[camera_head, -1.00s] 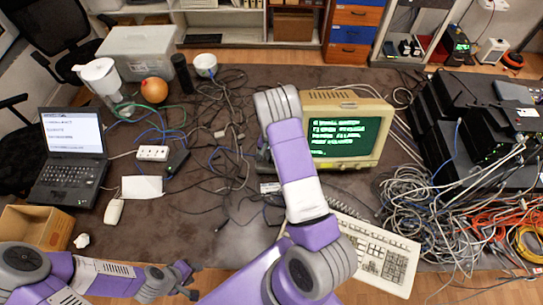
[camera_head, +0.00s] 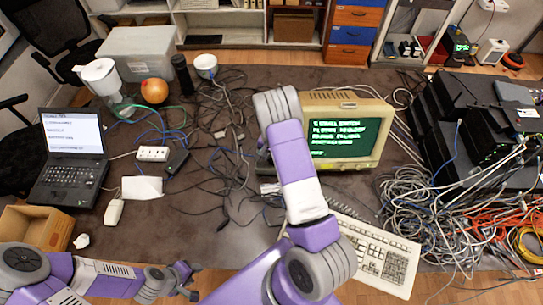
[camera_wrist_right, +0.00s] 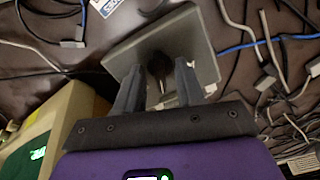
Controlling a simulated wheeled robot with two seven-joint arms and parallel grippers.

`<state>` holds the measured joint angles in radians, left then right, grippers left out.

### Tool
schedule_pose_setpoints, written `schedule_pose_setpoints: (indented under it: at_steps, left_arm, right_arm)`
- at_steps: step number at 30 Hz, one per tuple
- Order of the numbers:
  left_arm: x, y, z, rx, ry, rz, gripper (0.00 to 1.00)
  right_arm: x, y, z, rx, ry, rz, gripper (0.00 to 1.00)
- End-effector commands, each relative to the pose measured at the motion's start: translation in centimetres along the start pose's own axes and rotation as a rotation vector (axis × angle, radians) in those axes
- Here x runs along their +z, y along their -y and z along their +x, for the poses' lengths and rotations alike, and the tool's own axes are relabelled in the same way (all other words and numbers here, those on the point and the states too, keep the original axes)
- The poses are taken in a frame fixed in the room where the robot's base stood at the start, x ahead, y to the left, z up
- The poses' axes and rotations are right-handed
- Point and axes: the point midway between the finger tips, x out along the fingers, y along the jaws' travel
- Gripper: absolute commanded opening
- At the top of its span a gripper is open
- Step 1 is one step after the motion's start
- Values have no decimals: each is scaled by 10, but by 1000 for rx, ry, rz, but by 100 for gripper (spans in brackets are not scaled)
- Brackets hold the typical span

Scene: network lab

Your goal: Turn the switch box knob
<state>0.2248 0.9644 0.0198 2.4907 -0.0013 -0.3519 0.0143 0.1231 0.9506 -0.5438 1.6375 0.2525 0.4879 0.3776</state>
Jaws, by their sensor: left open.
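The switch box (camera_wrist_right: 203,48) is a grey box on the dark table in the right wrist view, with a dark knob (camera_wrist_right: 158,68) on its face. My right gripper (camera_wrist_right: 158,78) is at the box, its two fingers apart on either side of the knob. I see gaps between the knob and the fingers. In the head view my right arm hides the right gripper and nearly all of the box, left of the monitor. My left gripper (camera_head: 195,281) is open and empty near the table's front edge, far from the box.
A beige monitor (camera_head: 345,130) stands just right of my right arm, with a keyboard (camera_head: 375,255) in front. Loose cables (camera_head: 225,160) lie left of the arm and a tangle (camera_head: 425,205) lies right. A laptop (camera_head: 72,155) and an open carton (camera_head: 38,228) are at left.

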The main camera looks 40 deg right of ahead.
Motion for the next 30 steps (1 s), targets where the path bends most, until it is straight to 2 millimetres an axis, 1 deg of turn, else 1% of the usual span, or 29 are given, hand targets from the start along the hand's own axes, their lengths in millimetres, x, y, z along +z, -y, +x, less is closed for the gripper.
schedule_pose_setpoints:
  at_steps: [2,5,12,15,18,21,30]
  left_arm:
    - [0,0,0,0,0,0,43]
    - [0,0,-1,0,0,0,43]
    - [0,-1,-3,0,0,0,43]
    - [0,-2,-4,0,0,0,43]
    - [0,-2,-4,0,0,0,43]
    - [0,-2,-4,0,0,0,43]
    - [0,-2,-4,0,0,0,43]
  right_arm:
    - [0,0,-1,0,-1,0,38]
    - [-1,1,-10,-2,-2,0,38]
    - [0,1,-51,-2,-3,-1,38]
    - [0,1,-64,-2,-1,0,38]
    - [0,0,-73,-1,-1,-1,38]
    - [0,0,-76,0,0,-1,38]
    - [0,0,-76,0,0,0,38]
